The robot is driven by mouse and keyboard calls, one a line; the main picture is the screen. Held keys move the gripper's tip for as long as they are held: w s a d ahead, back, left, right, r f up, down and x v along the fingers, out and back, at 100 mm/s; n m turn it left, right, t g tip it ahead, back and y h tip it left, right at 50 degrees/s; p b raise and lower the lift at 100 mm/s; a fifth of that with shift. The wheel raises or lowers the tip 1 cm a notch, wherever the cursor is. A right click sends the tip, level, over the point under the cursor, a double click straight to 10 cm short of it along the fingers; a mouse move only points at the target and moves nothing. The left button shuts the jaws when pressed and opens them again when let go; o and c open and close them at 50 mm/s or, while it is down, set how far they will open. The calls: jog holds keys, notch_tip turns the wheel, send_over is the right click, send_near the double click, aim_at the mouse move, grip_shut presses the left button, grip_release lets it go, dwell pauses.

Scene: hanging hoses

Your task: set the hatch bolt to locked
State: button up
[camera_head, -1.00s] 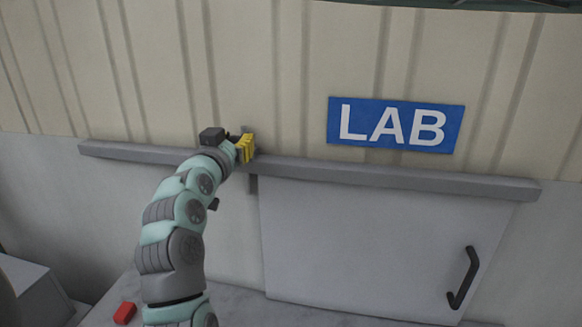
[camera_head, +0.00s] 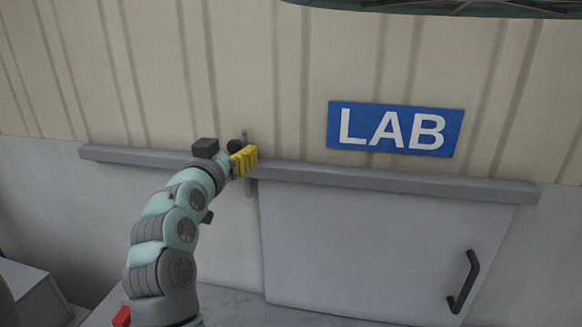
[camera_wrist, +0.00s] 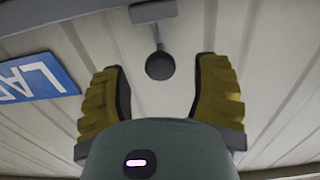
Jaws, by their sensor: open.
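The hatch is a pale grey panel (camera_head: 370,250) under a long grey rail, with a black handle (camera_head: 463,282) at its right. The bolt's dark round knob (camera_head: 234,146) shows at the rail, near the hatch's upper left corner. In the wrist view the knob (camera_wrist: 160,66) sits on a thin stem below a grey block (camera_wrist: 153,12). My gripper (camera_head: 244,160) has yellow fingers and is open. In the wrist view its fingers (camera_wrist: 161,72) stand on either side of the knob, with gaps on both sides. Contact with the knob is not visible.
The grey rail (camera_head: 400,180) runs across the wall. A blue LAB sign (camera_head: 395,128) hangs above the hatch, right of my gripper. A red block (camera_head: 122,316) lies at the lower left near a grey box (camera_head: 32,292). The wall around the sign is clear.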

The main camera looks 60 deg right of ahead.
jog(key=v, duration=0.5)
dwell(0.6)
